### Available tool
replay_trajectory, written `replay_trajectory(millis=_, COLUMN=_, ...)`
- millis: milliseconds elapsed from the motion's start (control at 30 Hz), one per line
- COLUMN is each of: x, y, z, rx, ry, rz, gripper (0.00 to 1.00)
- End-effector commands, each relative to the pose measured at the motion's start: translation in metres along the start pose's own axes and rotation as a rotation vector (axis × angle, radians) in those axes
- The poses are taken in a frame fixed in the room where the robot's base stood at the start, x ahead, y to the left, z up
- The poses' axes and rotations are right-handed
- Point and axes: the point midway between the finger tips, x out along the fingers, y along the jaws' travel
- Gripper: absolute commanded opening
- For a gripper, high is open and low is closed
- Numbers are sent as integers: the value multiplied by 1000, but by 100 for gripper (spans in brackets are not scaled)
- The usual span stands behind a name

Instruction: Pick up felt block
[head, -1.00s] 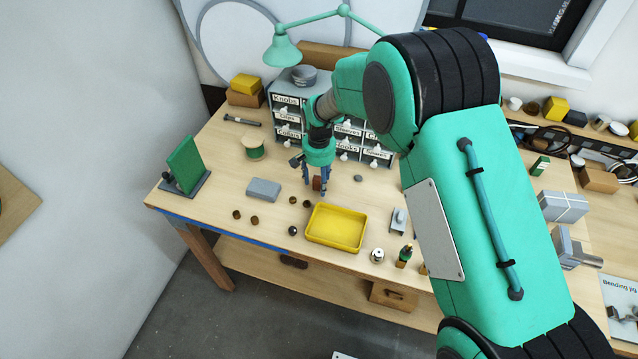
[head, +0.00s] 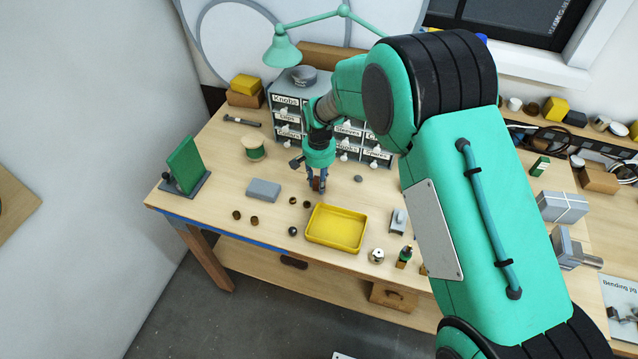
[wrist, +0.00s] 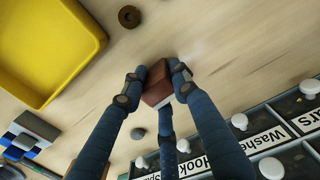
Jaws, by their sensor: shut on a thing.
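The felt block (wrist: 157,80) is a small reddish-brown block with a pale lower edge. In the wrist view it sits between the blue fingers of my gripper (wrist: 155,88), which press on it from both sides. In the head view my gripper (head: 318,188) points down over the workbench, behind the yellow tray, and the block shows only as a brown bit between the fingertips. I cannot tell whether the block touches the bench top.
The yellow tray (head: 336,228) lies just in front. A grey block (head: 263,190) and several small brown rings stand to the left. A labelled drawer cabinet (head: 288,116) is close behind my gripper.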

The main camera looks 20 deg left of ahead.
Motion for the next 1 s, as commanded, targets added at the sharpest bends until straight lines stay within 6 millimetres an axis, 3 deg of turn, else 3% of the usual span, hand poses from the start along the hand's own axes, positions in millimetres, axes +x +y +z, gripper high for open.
replay_trajectory(millis=367, x=-6, y=0, z=0, rx=0, ry=1, rz=-1, gripper=2)
replay_trajectory(millis=633, x=-36, y=0, z=-1, rx=0, ry=3, rz=-1, gripper=2)
replay_trajectory(millis=1000, x=-41, y=27, z=51, rx=0, ry=0, rz=0, gripper=2)
